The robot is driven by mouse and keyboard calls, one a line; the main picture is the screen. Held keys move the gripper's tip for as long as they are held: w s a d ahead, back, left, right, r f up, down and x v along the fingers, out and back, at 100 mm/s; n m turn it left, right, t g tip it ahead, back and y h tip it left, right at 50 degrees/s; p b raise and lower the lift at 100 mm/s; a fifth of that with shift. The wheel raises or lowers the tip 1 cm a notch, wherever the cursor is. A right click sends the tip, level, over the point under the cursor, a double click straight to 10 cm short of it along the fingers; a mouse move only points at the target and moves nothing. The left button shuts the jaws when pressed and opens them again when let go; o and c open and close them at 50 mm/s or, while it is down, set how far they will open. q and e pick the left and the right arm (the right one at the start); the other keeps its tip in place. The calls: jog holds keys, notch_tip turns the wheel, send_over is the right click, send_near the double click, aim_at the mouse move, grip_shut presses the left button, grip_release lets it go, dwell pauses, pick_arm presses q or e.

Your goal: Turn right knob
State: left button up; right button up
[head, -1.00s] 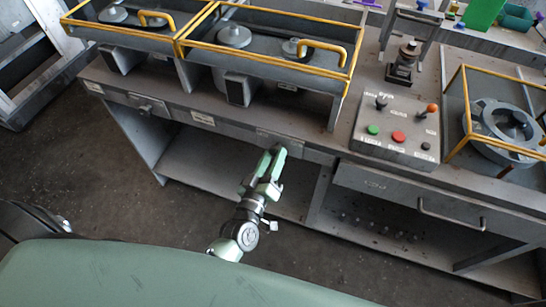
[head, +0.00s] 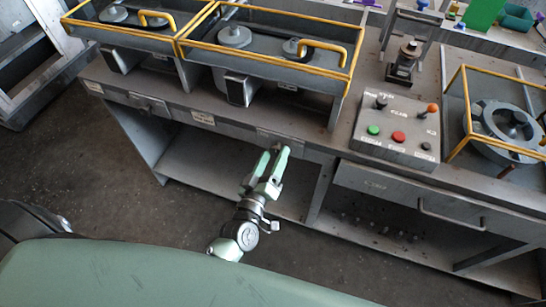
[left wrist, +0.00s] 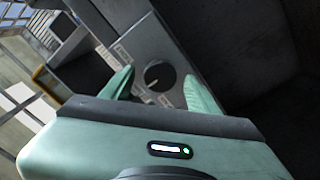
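The right knob (left wrist: 160,74) shows in the left wrist view as a dark round dial with a pale pointer mark, on the grey front face of the bench. My left gripper (left wrist: 163,88) is open, with one green finger on each side of the knob in that picture. I cannot tell whether the fingers touch it. In the head view my left gripper (head: 273,155) is in front of the bench front, below a label plate, and largely hides the knob. My right gripper is in neither view.
Another knob (head: 151,109) sits further left on the bench front. Above are yellow-railed trays (head: 262,45). A control box (head: 395,130) with buttons and levers stands right of my gripper on the bench. A drawer (head: 430,200) is below it. Open shelf space lies under the bench.

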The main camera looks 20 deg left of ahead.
pick_arm(q)
jog(key=s+b, duration=0.1)
jog(key=s, duration=0.6)
jog(key=shift+s+a, duration=0.15)
jog(key=shift+s, duration=0.25)
jog(key=s+f+m+g+h, duration=0.1)
jog(key=s+f+m+g, duration=0.3)
jog(key=f, duration=1)
jog(key=s+f+m+g+h, duration=0.1)
jog(key=s+f+m+g, duration=0.4)
jog(key=f, duration=1)
jog(key=s+a+f+g+y, duration=0.1)
jog(key=s+a+f+g, duration=0.1)
jog(key=s+f, duration=0.3)
jog(key=s+a+f+m+g, duration=0.1)
jog(key=s+a+f+g, duration=0.2)
jog(key=s, duration=0.8)
jog(key=s+a+f+g+y, duration=0.1)
jog(key=s+a+f+g, duration=0.2)
jog(key=s+f, duration=0.4)
jog(key=shift+s+m+y, duration=0.3)
jog(key=shift+s, duration=0.5)
